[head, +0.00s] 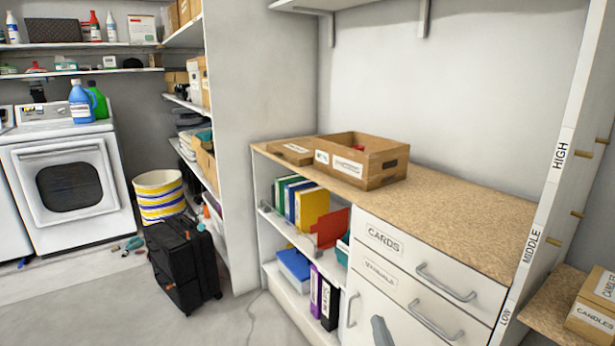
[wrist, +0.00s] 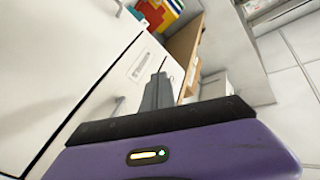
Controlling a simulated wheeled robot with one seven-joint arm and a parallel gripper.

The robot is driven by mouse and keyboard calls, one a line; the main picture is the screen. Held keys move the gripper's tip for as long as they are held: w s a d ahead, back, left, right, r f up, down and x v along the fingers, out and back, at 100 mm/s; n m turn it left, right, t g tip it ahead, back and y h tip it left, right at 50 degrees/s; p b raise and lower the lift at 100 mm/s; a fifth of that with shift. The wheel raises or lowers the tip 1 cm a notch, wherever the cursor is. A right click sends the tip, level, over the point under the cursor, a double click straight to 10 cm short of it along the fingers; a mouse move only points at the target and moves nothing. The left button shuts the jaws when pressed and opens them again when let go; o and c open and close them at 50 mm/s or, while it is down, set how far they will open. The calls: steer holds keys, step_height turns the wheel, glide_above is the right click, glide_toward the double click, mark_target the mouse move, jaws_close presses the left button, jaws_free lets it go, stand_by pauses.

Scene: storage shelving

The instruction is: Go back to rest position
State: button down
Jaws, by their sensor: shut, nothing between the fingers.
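My gripper (head: 381,330) shows as a small grey tip at the bottom edge of the head view, in front of the white cabinet front below the drawer marked MANUALS (head: 380,276). In the wrist view my gripper (wrist: 160,82) is shut, its grey fingers together with nothing between them. It points toward the cabinet front and the open shelf beside it. I cannot tell how far the fingertips are from the cabinet. The rest of my arm is out of the head view.
An open cardboard box (head: 362,162) stands on the brown countertop (head: 452,212). The drawer marked CARDS (head: 420,262) appears shut. A black suitcase (head: 183,262) stands on the floor, with clear floor in front. A labelled post (head: 550,190) rises at right.

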steer(key=s+d+r+n+g+h, duration=0.1)
steer(key=s+d+n+g, duration=0.15)
steer(key=s, duration=2.25)
steer(key=s+d+r+n+g, duration=0.1)
steer(key=s+n, duration=0.2)
steer(key=s, duration=2.1)
step_height(320, 180, up, 14)
steer(key=p, duration=1.4)
steer(key=shift+s+d, duration=0.15)
steer(key=shift+d, duration=0.15)
